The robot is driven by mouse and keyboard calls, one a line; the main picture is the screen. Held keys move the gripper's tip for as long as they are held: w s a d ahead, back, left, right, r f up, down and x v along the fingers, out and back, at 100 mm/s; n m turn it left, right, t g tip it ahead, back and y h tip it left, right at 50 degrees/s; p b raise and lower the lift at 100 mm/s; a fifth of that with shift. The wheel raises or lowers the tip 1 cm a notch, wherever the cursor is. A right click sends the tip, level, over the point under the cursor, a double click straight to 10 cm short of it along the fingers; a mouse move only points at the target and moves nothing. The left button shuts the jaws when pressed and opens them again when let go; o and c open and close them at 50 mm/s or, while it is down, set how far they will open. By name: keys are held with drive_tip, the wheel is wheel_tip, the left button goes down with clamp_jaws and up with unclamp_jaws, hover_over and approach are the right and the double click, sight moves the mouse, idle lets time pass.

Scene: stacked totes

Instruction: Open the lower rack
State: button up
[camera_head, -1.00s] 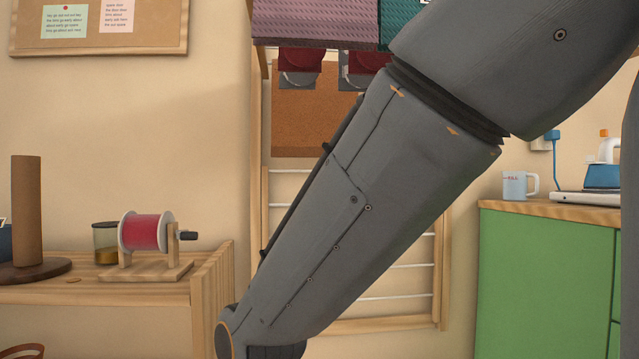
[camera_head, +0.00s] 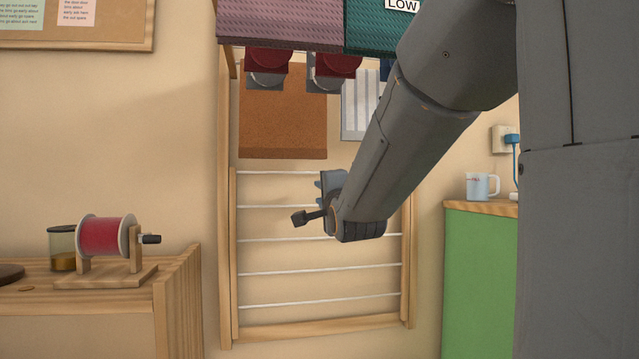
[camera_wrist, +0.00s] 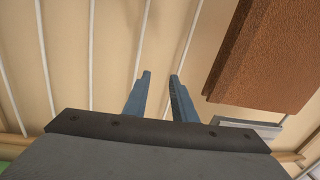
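The lower rack (camera_head: 320,328) is a pale wooden frame with several white rods, standing flat against the wall in the middle of the head view. Its upper part is partly hidden by hanging cloths and my arm. My gripper (camera_head: 324,186) is in front of the rack's upper rods, seen small and partly hidden by my wrist. In the wrist view my gripper (camera_wrist: 160,76) has two blue-grey fingers apart with nothing between them. White rods (camera_wrist: 92,50) run behind the fingers. I cannot tell the distance to them; no grip shows.
A wooden table (camera_head: 175,270) stands left, a green cabinet (camera_head: 480,280) right.

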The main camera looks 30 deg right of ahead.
sight(318, 173)
drive_tip(key=shift+m+t, duration=0.5)
drive_tip(key=shift+m, duration=0.1)
drive_tip(key=w+d+r, duration=0.1)
drive_tip(key=w, duration=0.1)
drive_tip(key=w+d+r+b, duration=0.1)
drive_tip(key=w+r, duration=0.1)
drive_tip(key=w+d+r+b, duration=0.1)
drive_tip(key=w, duration=0.2)
drive_tip(key=shift+r, duration=0.4)
drive_tip(key=shift+s, duration=0.1)
clamp_jaws()
idle(0.6)
